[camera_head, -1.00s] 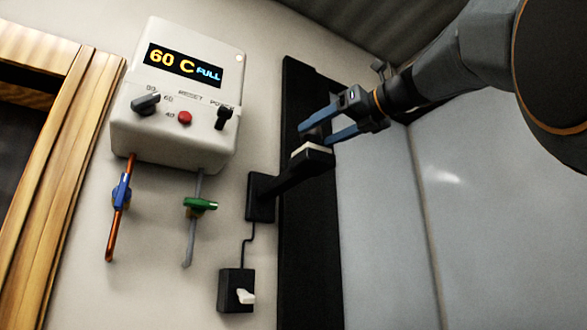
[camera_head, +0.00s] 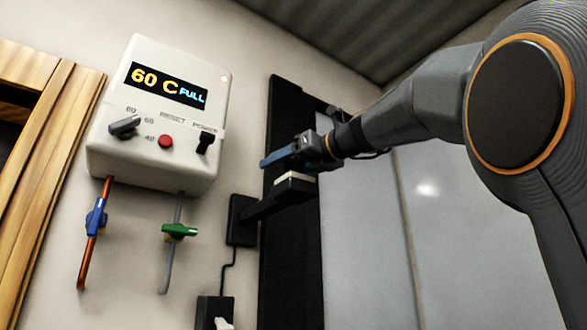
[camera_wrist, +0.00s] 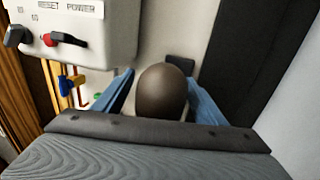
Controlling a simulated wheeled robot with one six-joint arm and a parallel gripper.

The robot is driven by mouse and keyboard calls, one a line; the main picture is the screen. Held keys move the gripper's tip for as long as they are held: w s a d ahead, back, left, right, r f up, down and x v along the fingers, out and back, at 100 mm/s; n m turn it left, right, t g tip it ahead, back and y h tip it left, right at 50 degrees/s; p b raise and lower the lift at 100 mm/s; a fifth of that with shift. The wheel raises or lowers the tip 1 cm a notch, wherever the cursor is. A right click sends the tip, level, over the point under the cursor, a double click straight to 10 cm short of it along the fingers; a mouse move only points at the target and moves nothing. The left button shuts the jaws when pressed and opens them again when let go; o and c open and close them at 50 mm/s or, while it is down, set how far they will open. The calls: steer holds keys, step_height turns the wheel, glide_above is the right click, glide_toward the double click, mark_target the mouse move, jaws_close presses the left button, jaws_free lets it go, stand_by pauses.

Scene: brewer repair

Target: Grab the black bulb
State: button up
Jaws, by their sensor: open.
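The black bulb (camera_wrist: 162,90) shows in the wrist view as a dark brown-black rounded dome on a paler base. It lies between the two spread blue fingers of my gripper (camera_wrist: 159,76). A light gap shows on its left; I cannot tell whether the right finger touches it. In the head view my gripper (camera_head: 266,162) is just above the pale end (camera_head: 294,177) of a black wall arm (camera_head: 265,207). Only one blue finger shows clearly there. I cannot make out the bulb in the head view.
The white brewer box (camera_head: 160,110) reads "60 C FULL" on the wall to the left. Below it are pipes with a blue valve (camera_head: 96,217) and a green valve (camera_head: 180,230). A black wall strip (camera_head: 282,270) stands behind the arm. A wooden frame (camera_head: 40,170) is far left.

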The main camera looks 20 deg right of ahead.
steer(key=c, duration=1.2)
steer(key=shift+r, duration=0.15)
